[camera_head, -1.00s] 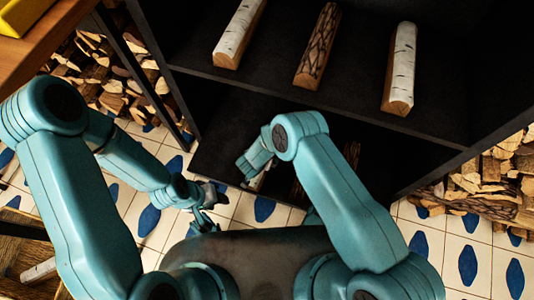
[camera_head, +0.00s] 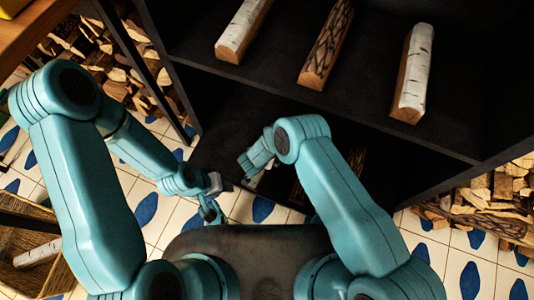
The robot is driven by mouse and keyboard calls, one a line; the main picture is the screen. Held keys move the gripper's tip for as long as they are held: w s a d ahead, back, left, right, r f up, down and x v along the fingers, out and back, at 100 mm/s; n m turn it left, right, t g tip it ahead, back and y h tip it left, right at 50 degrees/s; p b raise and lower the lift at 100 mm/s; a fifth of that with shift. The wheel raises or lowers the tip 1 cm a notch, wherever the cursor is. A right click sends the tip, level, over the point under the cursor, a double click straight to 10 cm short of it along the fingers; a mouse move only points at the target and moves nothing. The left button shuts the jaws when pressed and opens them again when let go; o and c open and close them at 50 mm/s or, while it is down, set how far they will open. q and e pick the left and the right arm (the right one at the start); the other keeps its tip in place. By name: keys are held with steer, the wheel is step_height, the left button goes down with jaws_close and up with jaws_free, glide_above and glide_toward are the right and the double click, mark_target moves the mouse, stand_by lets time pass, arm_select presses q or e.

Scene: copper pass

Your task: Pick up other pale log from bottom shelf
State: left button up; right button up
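On the bottom shelf (camera_head: 222,145), a small pale patch, likely the end of a pale log (camera_head: 257,180), shows just below my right wrist. Most of it is hidden by my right arm. A dark log (camera_head: 297,192) lies to its right, partly hidden by the same arm. My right gripper (camera_head: 247,170) is down at the bottom shelf's front; its fingers are too hidden to tell their state. My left gripper (camera_head: 212,197) is over the tiled floor in front of the shelf, its fingers apart and empty.
The upper shelf (camera_head: 280,85) holds a pale log (camera_head: 243,30) at left, a dark-barked log (camera_head: 325,45) in the middle and a pale log (camera_head: 412,75) at right. Split firewood is piled at left (camera_head: 90,65) and right (camera_head: 480,210). A wooden table edge (camera_head: 30,35) is at upper left.

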arm_select(q)
steer(key=shift+s+a+f+b, duration=0.1)
steer(key=shift+f+b, duration=0.2)
steer(key=shift+f, duration=0.05)
arm_select(e)
steer(key=shift+f, duration=0.2)
steer(key=shift+w, duration=0.1)
steer(key=c, duration=1.7)
steer(key=shift+o, duration=0.2)
steer(key=shift+r+p, duration=0.4)
steer(key=shift+p, duration=0.05)
step_height(320, 180, up, 7)
steer(key=p, duration=0.3)
steer(key=shift+p, duration=0.3)
arm_select(q)
step_height(320, 180, up, 9)
steer(key=s+d+g+p, duration=0.1)
steer(key=s+p, duration=0.1)
steer(key=p, duration=0.3)
steer(key=shift+s+d+m, duration=0.3)
steer(key=shift+s, duration=0.1)
arm_select(e)
step_height(320, 180, up, 13)
